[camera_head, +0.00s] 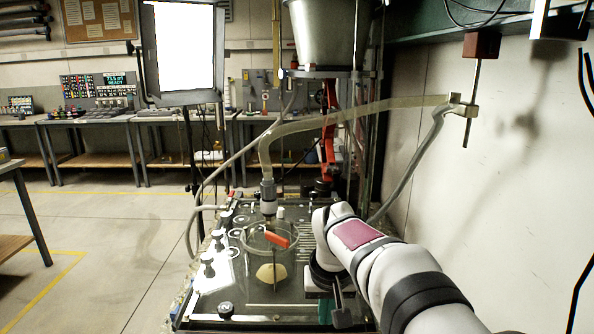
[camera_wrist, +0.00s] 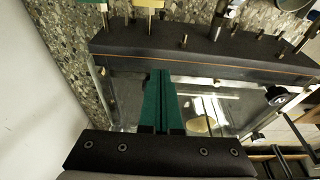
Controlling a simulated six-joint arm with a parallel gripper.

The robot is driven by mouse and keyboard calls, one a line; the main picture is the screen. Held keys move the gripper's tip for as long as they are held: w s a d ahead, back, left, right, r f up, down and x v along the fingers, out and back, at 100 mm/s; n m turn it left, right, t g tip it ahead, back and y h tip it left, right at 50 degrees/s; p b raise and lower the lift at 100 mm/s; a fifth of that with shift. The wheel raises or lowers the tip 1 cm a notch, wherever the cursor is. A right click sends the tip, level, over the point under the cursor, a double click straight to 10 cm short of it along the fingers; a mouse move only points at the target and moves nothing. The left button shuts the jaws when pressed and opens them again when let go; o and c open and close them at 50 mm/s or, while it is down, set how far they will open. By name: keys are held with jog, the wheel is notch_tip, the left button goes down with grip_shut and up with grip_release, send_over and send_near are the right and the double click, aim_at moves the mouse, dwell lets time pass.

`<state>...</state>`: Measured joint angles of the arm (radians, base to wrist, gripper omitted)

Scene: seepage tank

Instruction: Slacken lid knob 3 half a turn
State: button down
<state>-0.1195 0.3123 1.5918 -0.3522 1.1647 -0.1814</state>
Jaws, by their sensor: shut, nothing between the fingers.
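The tank lid (camera_head: 215,292) is a clear plate with a dark edge. One black knob at its front left corner (camera_head: 226,310) bears a pale mark that looks like a 2. I cannot make out which knob is number 3. In the wrist view a black round knob (camera_wrist: 277,95) sits at the right. My gripper (camera_head: 325,312) is at the lid's front right; its green fingers, also in the wrist view (camera_wrist: 157,85), are shut and empty. My arm hides the lid's right front.
An orange-red handle (camera_head: 278,239) stands over the lid's middle. A thick hose (camera_head: 350,114) arches above the tank to a wall-side clamp (camera_head: 462,105). In the wrist view a dark bar (camera_wrist: 195,60) with brass studs crosses beyond my fingers. Open floor lies left.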

jog(key=shift+d, duration=0.25)
jog(key=shift+w+d, duration=0.1)
jog(key=shift+d, duration=0.35)
jog(key=shift+s, duration=0.4)
jog(key=w+v, duration=0.1)
jog(key=v, duration=0.4)
jog(key=s+f+m+g+y, duration=0.1)
jog(key=s+f, duration=0.3)
jog(key=s, duration=1.1)
jog(key=s+f+m+g, duration=0.2)
jog(key=s+f+m, duration=0.2)
jog(key=s, duration=1.2)
jog(key=shift+f+m+y, duration=0.25)
jog(key=shift+m+y, duration=0.05)
jog(key=shift+y, duration=0.1)
